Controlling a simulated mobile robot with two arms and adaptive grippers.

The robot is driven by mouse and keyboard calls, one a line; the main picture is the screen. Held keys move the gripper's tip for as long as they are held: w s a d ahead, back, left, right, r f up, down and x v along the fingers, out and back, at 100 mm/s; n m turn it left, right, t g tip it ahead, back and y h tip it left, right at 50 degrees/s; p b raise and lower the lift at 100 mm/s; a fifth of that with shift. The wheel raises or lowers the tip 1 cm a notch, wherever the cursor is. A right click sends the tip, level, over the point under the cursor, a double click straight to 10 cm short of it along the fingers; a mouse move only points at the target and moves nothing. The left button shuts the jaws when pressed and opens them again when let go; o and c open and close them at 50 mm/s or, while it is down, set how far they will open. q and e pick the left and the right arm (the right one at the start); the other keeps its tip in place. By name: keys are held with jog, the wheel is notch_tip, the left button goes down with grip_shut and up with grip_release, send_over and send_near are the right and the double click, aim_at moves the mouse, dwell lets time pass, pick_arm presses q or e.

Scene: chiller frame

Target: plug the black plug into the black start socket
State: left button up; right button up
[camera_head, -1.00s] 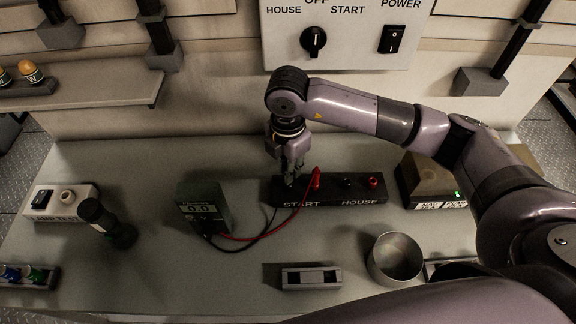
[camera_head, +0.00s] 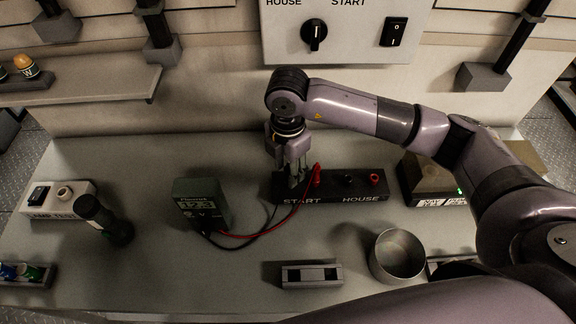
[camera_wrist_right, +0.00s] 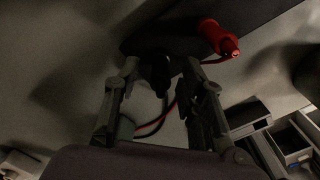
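The black socket block (camera_head: 332,188) lies on the bench, with START lettered at its left end and HOUSE at its right. My right gripper (camera_head: 293,178) is over the START end, pointing down, its fingers spread apart. In the right wrist view the black plug (camera_wrist_right: 160,75) stands between the fingers (camera_wrist_right: 158,105), at the block, with a gap at the left finger. The black start socket is hidden beneath the plug and gripper. The red plug (camera_head: 317,176) stands in the START end just right of the gripper. My left gripper is out of view.
The meter (camera_head: 203,203) stands left of the block, its black and red leads running to the plugs. A metal cup (camera_head: 398,255), a grey slotted holder (camera_head: 311,275) and a dark flashlight-like object (camera_head: 103,219) stand on the bench.

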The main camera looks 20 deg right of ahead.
jog(key=shift+r, duration=3.8)
jog(key=shift+f, duration=0.1)
